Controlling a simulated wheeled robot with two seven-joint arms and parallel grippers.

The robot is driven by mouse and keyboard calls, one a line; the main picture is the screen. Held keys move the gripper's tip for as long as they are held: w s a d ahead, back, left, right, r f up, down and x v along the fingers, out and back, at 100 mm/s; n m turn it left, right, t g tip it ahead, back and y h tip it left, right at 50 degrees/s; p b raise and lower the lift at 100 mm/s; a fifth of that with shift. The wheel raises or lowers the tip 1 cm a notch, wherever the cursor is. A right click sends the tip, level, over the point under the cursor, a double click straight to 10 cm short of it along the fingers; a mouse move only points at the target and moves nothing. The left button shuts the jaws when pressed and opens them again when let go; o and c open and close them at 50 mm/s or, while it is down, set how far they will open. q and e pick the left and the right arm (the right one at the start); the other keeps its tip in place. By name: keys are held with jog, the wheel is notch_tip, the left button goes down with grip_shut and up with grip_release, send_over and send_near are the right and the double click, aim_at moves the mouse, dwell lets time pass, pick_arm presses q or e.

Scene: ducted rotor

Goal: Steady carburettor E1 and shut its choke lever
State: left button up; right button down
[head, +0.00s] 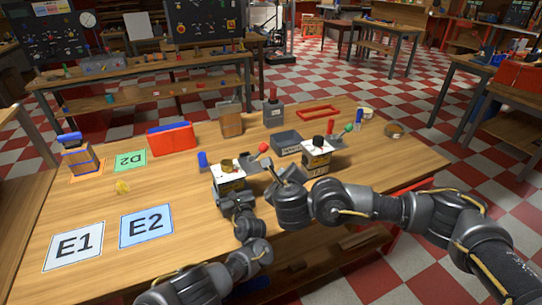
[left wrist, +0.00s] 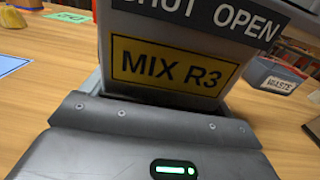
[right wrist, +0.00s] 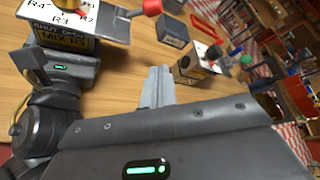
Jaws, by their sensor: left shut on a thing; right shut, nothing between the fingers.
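A white-topped carburettor (head: 228,177) stands near the table's front edge. Its front label reads MIX R3 in the left wrist view (left wrist: 175,65), under a SHUT OPEN strip. My left gripper (head: 234,196) is shut on its front side. Its lever with a red knob (head: 264,147) sticks out to the right, on the OPEN side of the strip; the knob also shows in the right wrist view (right wrist: 152,7). My right gripper (right wrist: 158,85) is shut and empty, right of this carburettor and apart from the knob. I see no E1 marking on the carburettor itself.
A second carburettor (head: 316,157) with a green knob stands to the right. A dark WASTE box (head: 287,142) lies behind. Flat E1 (head: 75,246) and E2 (head: 146,226) mats lie at left. A red bin (head: 172,139) stands farther back. The table's front left is mostly clear.

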aim_at(259, 152)
jog(key=w+a+f, duration=0.1)
jog(key=w+a, duration=0.2)
jog(key=w, duration=0.8)
jog(key=shift+a+f, duration=0.2)
jog(key=shift+f, duration=0.05)
dwell(0.3)
